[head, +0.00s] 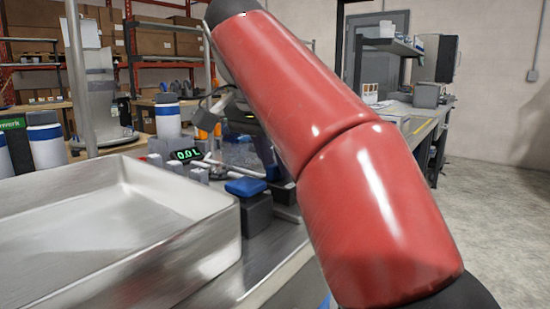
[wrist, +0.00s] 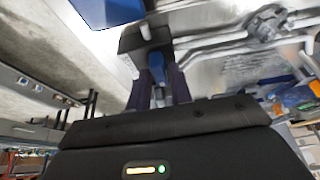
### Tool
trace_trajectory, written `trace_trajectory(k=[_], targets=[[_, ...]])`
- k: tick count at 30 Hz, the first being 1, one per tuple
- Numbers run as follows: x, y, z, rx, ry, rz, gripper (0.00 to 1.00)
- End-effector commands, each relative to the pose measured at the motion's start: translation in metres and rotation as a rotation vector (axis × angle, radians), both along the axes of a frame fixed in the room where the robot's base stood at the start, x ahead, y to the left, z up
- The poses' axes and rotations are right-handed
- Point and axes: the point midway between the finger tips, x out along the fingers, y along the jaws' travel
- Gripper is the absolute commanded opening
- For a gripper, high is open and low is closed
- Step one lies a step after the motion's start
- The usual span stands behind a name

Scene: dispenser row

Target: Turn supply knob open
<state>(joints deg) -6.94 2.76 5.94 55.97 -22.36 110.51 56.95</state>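In the wrist view my gripper (wrist: 158,80) has its two dark fingers on either side of a small blue handle (wrist: 157,66), which looks like the supply knob. The handle stands in front of a dark block with a pale stem. It fills most of the gap between the fingers, but I cannot tell whether they press on it. In the head view a small display (head: 187,154) reads 0.0 L in green. My red arm hides much of the area behind it, and I cannot make out the knob or the fingertips there.
A large metal tray (head: 215,226) takes up the left front of the bench. A dark box with a blue top (head: 246,187) stands beside it. White containers with blue bands (head: 46,145) stand behind. Pale pipes (wrist: 212,40) run close to my fingers. Open floor lies at the right.

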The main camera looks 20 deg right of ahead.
Motion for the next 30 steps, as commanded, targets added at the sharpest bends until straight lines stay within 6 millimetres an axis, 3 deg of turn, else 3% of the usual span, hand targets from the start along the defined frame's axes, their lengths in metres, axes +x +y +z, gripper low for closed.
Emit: trace_trajectory(k=[5, 17, 30], targets=[[0.0, 0.0, -0.0001, 0.0, 0.0, 0.0, 0.0], [-0.0004, -0.0005, 0.0004, -0.001, 0.0, 0.053, 0.0], [-0.0025, -0.0025, 0.002, 0.0, 0.0, 0.391, 0.0]])
